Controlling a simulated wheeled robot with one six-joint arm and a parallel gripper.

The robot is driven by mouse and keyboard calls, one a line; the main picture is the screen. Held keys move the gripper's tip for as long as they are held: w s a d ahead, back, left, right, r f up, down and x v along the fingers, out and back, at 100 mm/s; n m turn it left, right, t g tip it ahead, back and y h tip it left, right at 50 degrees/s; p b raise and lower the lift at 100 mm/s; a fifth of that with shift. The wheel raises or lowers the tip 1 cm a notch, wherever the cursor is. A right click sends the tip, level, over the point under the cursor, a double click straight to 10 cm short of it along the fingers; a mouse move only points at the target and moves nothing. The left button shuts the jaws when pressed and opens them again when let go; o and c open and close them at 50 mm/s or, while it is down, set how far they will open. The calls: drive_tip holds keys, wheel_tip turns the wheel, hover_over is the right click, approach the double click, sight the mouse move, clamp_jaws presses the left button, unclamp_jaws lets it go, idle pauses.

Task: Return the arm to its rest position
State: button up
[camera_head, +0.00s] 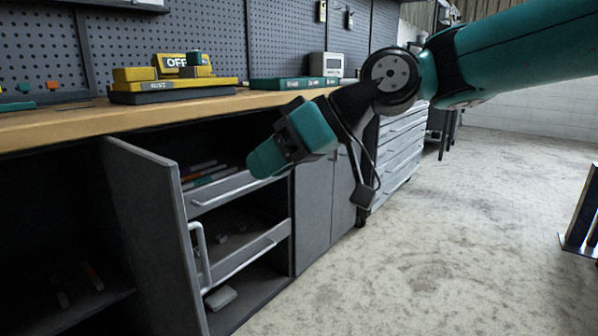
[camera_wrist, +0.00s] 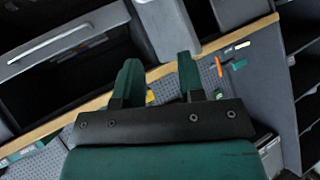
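My arm (camera_head: 520,55) reaches in from the upper right in the head view, bent at a dark wrist joint. My gripper (camera_head: 262,162) hangs in front of the open cabinet, near the upper inner drawer (camera_head: 235,191). In the head view its tip overlaps that drawer's front edge; I cannot tell whether they touch. In the wrist view my gripper (camera_wrist: 158,70) shows two teal fingers standing apart, with nothing held between them.
A grey cabinet door (camera_head: 150,225) stands open, with a bar handle (camera_head: 203,258). A lower inner drawer (camera_head: 250,252) is below. A wooden bench top (camera_head: 60,127) runs above, with a yellow and black stack (camera_head: 175,88). Open floor (camera_head: 450,230) lies right.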

drive_tip(key=s+d+f+m+g+h, duration=0.1)
drive_tip(key=s+d+f+m+h, duration=0.2)
drive_tip(key=s+d+f, duration=0.5)
drive_tip(key=s+d+f+m+h, duration=0.3)
drive_tip(key=s+d+f+h, duration=0.15)
drive_tip(key=s+d, duration=0.65)
wheel_tip(320, 180, up, 37)
drive_tip(key=p, duration=3.7)
drive_tip(key=shift+y+p, duration=0.3)
drive_tip(key=shift+y, duration=0.05)
drive_tip(key=shift+a, duration=0.1)
